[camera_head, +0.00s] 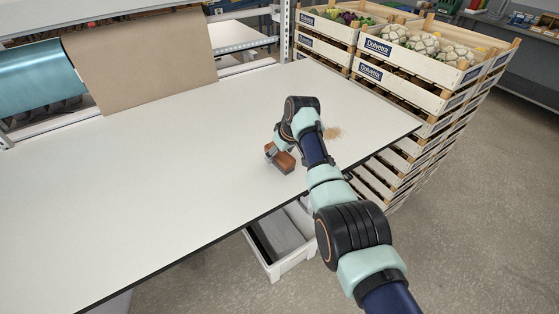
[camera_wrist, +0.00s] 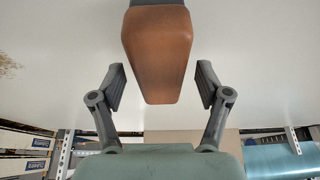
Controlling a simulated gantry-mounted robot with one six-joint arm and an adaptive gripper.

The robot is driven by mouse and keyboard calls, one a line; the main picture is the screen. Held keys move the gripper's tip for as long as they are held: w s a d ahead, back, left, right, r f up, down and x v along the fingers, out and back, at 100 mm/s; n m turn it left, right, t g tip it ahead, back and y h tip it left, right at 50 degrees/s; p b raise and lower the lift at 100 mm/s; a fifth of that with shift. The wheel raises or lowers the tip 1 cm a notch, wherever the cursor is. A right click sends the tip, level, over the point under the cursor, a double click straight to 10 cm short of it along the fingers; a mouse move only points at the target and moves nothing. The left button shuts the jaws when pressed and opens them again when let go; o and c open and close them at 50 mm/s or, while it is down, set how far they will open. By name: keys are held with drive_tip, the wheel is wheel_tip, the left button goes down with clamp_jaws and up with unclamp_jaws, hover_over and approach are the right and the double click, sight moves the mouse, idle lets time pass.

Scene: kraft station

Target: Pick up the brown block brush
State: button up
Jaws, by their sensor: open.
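The brown block brush (camera_head: 284,161) is on the white table, partly hidden by my arm in the head view. In the wrist view the brush (camera_wrist: 158,52) shows as a smooth brown block with a dark grey part at the top edge of the picture. My gripper (camera_head: 278,150) is at the brush, its jaws mostly hidden in the head view. In the wrist view my gripper (camera_wrist: 160,88) is open, with one finger on each side of the brush's near end. A gap shows on both sides, so the fingers appear apart from it.
The white table (camera_head: 130,190) is clear to the left. A patch of tan crumbs (camera_head: 333,132) lies just right of my wrist. Stacked wooden crates (camera_head: 415,95) with vegetables stand beyond the right edge. A brown paper sheet (camera_head: 140,60) and a teal roll (camera_head: 35,78) are at the back left.

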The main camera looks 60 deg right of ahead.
drive_tip(key=shift+f, duration=0.25)
idle(0.5)
drive_tip(key=shift+c, duration=0.2)
drive_tip(key=c, duration=1.3)
drive_tip(key=shift+r, duration=0.1)
wheel_tip(320, 180, up, 20)
drive_tip(key=p, duration=0.4)
drive_tip(key=shift+r, duration=0.2)
